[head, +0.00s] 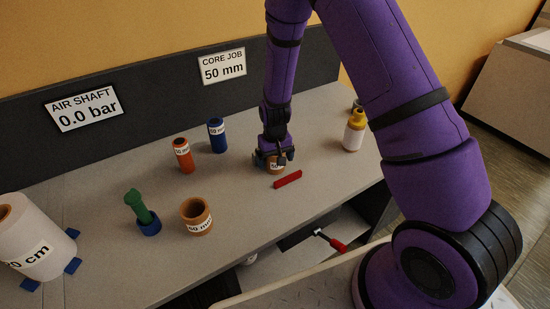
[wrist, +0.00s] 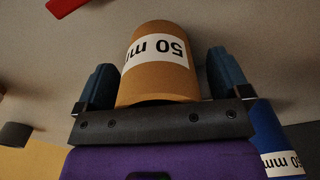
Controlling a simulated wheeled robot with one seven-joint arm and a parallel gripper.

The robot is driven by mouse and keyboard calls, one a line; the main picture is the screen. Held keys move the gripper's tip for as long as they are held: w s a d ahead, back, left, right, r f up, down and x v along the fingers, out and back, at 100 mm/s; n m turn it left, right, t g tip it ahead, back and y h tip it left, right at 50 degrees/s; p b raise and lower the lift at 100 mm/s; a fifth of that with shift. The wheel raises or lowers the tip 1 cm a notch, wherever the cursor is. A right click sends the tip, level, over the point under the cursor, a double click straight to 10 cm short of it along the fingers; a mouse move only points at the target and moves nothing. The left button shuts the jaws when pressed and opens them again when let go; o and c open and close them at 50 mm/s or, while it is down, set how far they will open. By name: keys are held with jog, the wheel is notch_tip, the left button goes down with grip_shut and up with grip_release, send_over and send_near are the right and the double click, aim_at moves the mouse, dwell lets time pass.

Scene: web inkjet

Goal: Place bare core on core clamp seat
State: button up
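A tan core (head: 275,168) labelled 50 mm stands at the middle of the bench, and it fills the middle of the wrist view (wrist: 158,75). My gripper (head: 274,158) is down at this core, with one finger on each side. In the wrist view my gripper (wrist: 165,85) looks open, with narrow gaps between the fingers and the core. A red bar (head: 288,179) lies on the bench just in front of the core; it also shows in the wrist view (wrist: 65,8). I cannot tell which part is the core clamp seat.
An orange core (head: 182,156), a blue core (head: 217,136) and a wider tan core (head: 196,217) stand to the left. Further left are a green item in a blue base (head: 143,212) and a white roll (head: 30,240). A yellow-topped bottle (head: 353,132) stands to the right.

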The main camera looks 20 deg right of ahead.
jog(key=s+d+r+t, duration=0.1)
jog(key=s+r, duration=0.1)
jog(key=r, duration=1)
jog(key=s+d+r, duration=0.1)
jog(key=s+r, duration=0.1)
jog(key=r, duration=1.1)
jog(key=s+d+r+t, duration=0.2)
jog(key=s+r, duration=0.6)
jog(key=s, duration=0.4)
jog(key=s+d+r+t, duration=0.2)
jog(key=s+d+r, duration=0.1)
jog(key=s+r, duration=0.6)
jog(key=s, duration=0.4)
jog(key=shift+s+r, duration=0.15)
jog(key=shift+s, duration=0.1)
